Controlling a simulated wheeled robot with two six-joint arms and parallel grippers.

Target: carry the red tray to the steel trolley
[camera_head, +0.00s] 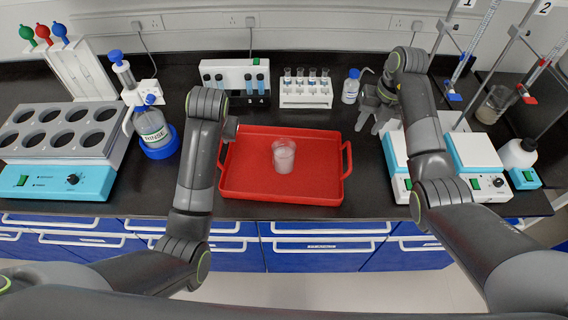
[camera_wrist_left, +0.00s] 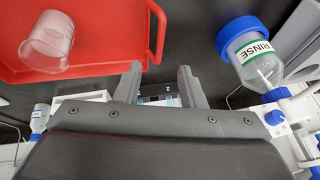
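The red tray (camera_head: 250,188) lies flat on the black bench, with a handle at its left and right ends. A clear beaker (camera_head: 284,155) with pale contents stands on it. The tray (camera_wrist_left: 95,25) and beaker (camera_wrist_left: 48,42) also show in the left wrist view. My left gripper (camera_wrist_left: 160,82) is open and empty, its fingers beside the tray's handle and apart from it; in the head view my arm mostly hides it. My right gripper (camera_head: 374,122) is right of the tray, fingers apart and empty, clear of the right handle. The steel trolley is not in view.
A RINSE bottle (camera_head: 152,128) in a blue holder and a heating block (camera_head: 60,135) stand left of the tray. Hotplates (camera_head: 473,152) stand at right. Bench in front of the tray is narrow.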

